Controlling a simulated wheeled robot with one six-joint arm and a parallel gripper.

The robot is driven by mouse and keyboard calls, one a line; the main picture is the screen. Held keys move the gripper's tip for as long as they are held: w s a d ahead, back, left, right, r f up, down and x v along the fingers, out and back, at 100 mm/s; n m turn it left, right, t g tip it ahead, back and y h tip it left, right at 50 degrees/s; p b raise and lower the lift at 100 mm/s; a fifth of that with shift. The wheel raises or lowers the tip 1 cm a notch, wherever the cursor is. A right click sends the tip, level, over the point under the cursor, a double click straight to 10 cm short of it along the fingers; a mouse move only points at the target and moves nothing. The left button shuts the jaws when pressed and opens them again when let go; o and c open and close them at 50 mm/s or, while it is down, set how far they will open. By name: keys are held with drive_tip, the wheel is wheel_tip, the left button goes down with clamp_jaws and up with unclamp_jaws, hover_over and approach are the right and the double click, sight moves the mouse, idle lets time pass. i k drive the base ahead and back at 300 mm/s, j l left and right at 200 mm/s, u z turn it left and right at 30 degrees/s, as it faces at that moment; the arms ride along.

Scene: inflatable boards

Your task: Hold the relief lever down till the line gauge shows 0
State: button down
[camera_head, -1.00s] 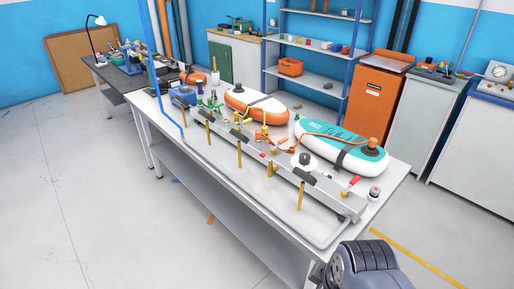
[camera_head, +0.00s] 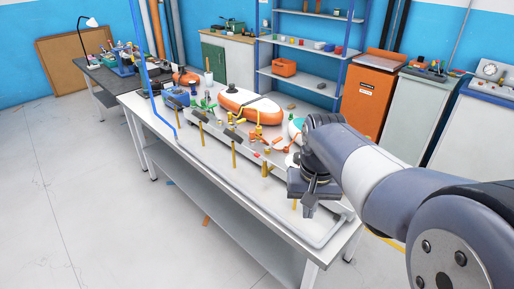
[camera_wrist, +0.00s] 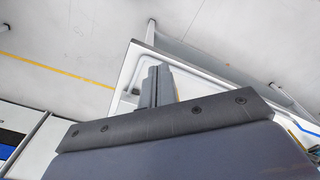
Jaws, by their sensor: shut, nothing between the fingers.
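A long grey metal line (camera_head: 227,133) with several yellow posts and small coloured fittings runs along the workbench (camera_head: 190,140). My gripper (camera_head: 308,208) is over the near right end of the line, fingers shut and empty, pointing down. In the wrist view the shut fingers (camera_wrist: 157,88) show against the bench's corner. Small red parts (camera_head: 257,155) show on the line; I cannot tell whether one is the relief lever. The round white dial on the line is mostly hidden behind my gripper, and no reading can be made out.
An orange-and-white inflatable board (camera_head: 248,103) lies behind the line. A teal one (camera_head: 296,127) is mostly hidden by my arm. An orange cabinet (camera_head: 370,98) and a shelf rack (camera_head: 305,47) stand behind.

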sight(256, 155)
drive_tip(key=i+j+z, duration=0.35)
drive_tip(key=i+j, duration=0.15)
drive_tip(key=i+j+z, duration=0.15)
drive_tip(key=j, duration=0.3)
drive_tip(key=i+j+z, duration=0.35)
drive_tip(key=j, duration=0.4)
drive_tip(key=i+j+z, duration=0.2)
drive_tip(key=j, duration=0.25)
